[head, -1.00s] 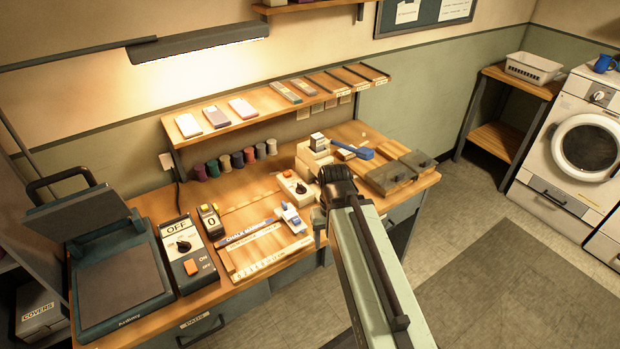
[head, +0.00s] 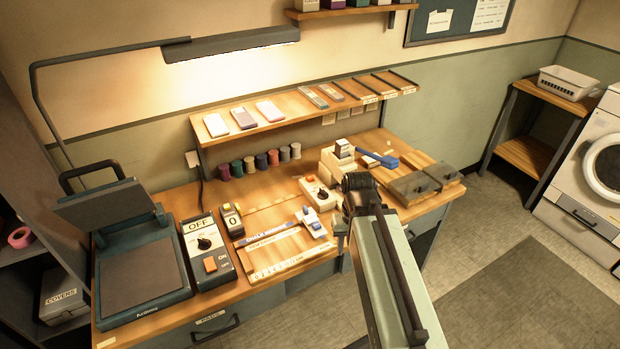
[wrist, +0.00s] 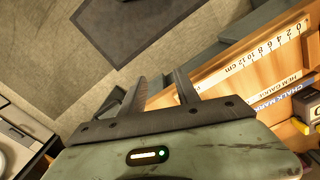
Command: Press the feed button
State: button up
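No button labelled feed can be read. A cream control box (head: 321,197) with a dark dial and a small orange-red button (head: 310,180) stands mid-bench, left of my arm's elbow. A cream stepped dispenser (head: 338,160) stands behind it. My arm reaches over the bench's front right in the head view, where my gripper is hidden or too unclear to make out. In the wrist view my gripper (wrist: 161,76) has its two fingers apart with nothing between them. It is over the floor beside the bench edge, with the ruler to its right.
The press (head: 135,262) and a switch box marked OFF (head: 207,248) with an orange switch stand on the left. Dark grey boxes (head: 414,188) sit right.

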grip_shut()
dwell(1.4)
